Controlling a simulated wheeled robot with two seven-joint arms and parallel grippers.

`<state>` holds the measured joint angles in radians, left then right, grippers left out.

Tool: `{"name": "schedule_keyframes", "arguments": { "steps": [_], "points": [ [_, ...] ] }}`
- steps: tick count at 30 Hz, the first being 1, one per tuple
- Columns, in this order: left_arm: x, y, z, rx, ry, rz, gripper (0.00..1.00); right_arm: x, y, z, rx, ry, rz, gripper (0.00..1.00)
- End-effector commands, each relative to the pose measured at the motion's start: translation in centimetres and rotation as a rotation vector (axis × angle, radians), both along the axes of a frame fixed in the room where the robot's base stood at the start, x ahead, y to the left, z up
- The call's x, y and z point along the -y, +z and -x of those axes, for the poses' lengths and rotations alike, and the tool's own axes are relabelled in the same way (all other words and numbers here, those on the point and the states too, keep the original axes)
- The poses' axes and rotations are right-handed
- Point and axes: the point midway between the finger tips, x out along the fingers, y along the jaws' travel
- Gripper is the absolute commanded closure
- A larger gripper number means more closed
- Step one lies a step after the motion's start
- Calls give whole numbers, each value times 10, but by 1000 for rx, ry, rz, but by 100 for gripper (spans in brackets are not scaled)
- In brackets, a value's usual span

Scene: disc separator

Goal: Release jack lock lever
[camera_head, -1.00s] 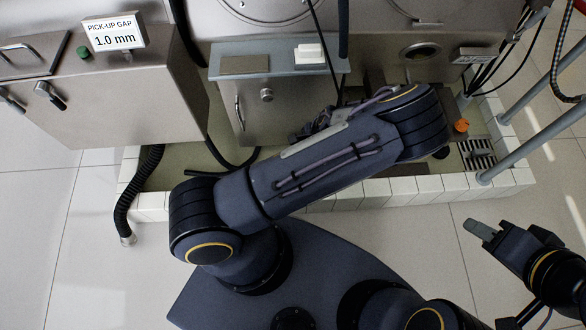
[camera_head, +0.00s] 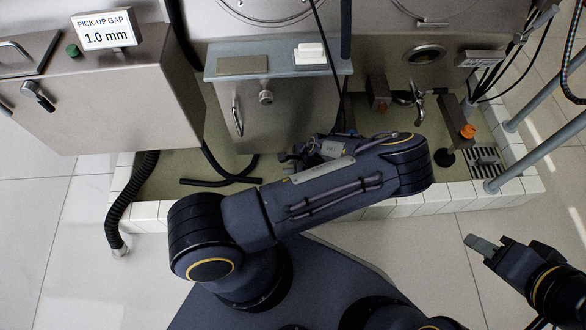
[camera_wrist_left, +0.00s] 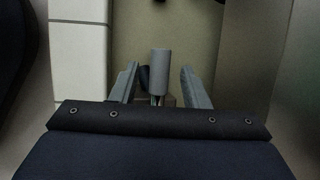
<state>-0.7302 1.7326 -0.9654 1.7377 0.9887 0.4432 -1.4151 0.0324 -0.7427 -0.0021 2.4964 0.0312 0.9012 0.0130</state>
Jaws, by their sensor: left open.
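In the left wrist view, a grey cylindrical piece (camera_wrist_left: 160,70) on a thin stem stands between the spread fingers of my left gripper (camera_wrist_left: 161,86), with a visible gap on each side. It may be the jack lock lever's grip; I cannot tell for certain. In the head view, my left gripper (camera_head: 288,158) is low in front of the steel cabinet (camera_head: 285,112), inside the tiled basin, partly hidden by my arm. My right gripper (camera_head: 482,245) hangs over the floor at the lower right, apart from everything; its finger gap does not show clearly.
A white-tiled kerb (camera_head: 430,200) borders the basin. An orange knob (camera_head: 468,131) on a grey post and a drain grate (camera_head: 485,160) are at its right end. Grey pipes (camera_head: 535,152) rise at the right. A black hose (camera_head: 133,200) hangs left. A sign (camera_head: 103,29) reads "PICK-UP GAP 1.0 mm".

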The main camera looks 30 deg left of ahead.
Motion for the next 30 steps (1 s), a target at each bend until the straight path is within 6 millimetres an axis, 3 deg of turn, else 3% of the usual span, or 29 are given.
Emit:
{"name": "schedule_keyframes", "arguments": {
  "steps": [3,12,23,30],
  "points": [
    [0,0,0,0,0,0,61,0,0,0,0,0,0,64],
    [0,0,0,0,1,1,100,0,0,0,0,0,0,64],
    [1,1,1,-1,14,0,100,0,1,0,0,0,0,64],
    [4,2,5,-1,109,2,100,0,5,0,0,0,0,64]
  ]
}}
